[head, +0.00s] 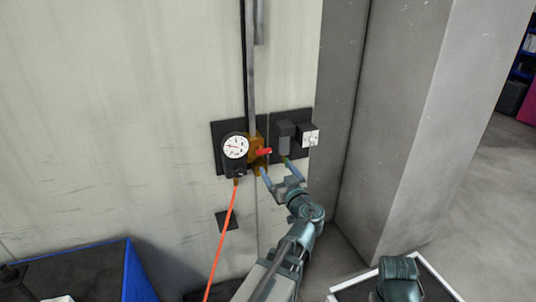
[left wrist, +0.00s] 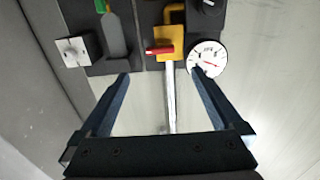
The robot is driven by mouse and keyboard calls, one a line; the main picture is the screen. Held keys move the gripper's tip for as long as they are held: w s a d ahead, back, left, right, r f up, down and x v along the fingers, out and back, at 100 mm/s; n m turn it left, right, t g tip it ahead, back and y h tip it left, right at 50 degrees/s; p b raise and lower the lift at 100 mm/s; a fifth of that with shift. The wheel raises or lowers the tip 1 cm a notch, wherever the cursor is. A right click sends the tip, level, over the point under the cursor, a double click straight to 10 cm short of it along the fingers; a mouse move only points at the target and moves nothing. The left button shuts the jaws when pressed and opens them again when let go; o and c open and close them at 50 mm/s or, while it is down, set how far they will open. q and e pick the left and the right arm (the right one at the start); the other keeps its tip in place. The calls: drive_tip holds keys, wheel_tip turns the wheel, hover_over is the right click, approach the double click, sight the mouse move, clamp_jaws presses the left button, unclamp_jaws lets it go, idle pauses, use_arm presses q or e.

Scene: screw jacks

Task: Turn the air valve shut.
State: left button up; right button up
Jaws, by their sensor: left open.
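The air valve has a yellow-brown body (head: 257,143) on a dark wall plate, with a short red handle (head: 264,151) sticking out to the right, roughly level. In the left wrist view, which looks upside down, the red handle (left wrist: 159,51) lies across the front of the yellow body (left wrist: 170,41). My left gripper (head: 275,166) is open and empty, just below and slightly right of the handle. In the left wrist view its two fingers (left wrist: 161,75) are spread wide, with the handle beyond their tips. I see no contact.
A round pressure gauge (head: 235,147) sits left of the valve, with an orange hose (head: 221,238) hanging below. A dark switch box (head: 284,136) and a white-faced box (head: 309,136) are to the right. A grey pillar (head: 400,120) stands further right.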

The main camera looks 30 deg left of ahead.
sight(265, 152)
use_arm(q)
drive_tip(key=x, duration=1)
drive_tip(key=shift+c, duration=0.2)
drive_tip(key=c, duration=1.3)
drive_tip(key=shift+c, duration=0.2)
